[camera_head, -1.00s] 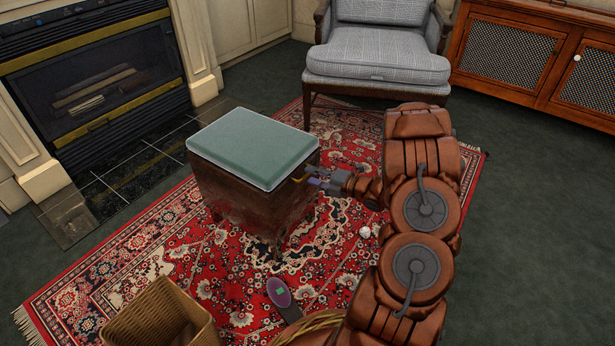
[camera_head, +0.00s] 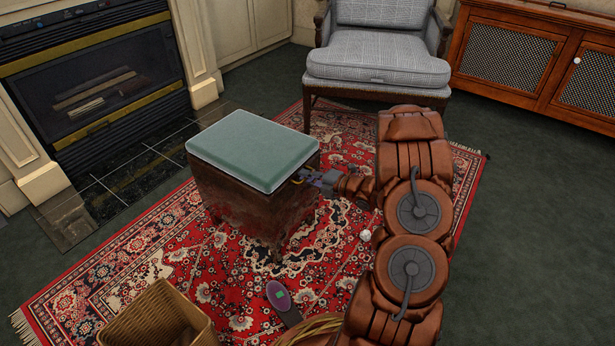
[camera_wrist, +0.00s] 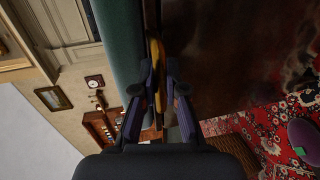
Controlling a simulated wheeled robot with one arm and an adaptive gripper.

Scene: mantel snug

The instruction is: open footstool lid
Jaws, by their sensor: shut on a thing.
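The footstool (camera_head: 240,203) is a dark brown wooden box standing on the red rug, with its padded green lid (camera_head: 253,149) lying flat and closed on top. My gripper (camera_head: 304,178) is at the box's right side, just under the lid's edge. In the wrist view my gripper (camera_wrist: 159,90) has its fingers on either side of a yellow handle (camera_wrist: 155,50) and is shut on it. The green lid edge (camera_wrist: 120,45) runs along the left of the handle there. The fingers hide part of the handle.
A wicker basket (camera_head: 160,318) stands at the front left. A purple paddle-like thing (camera_head: 279,296) and a small white ball (camera_head: 365,235) lie on the rug (camera_head: 110,265). A grey armchair (camera_head: 377,60) stands behind, a fireplace (camera_head: 95,85) at left. Open carpet lies at right.

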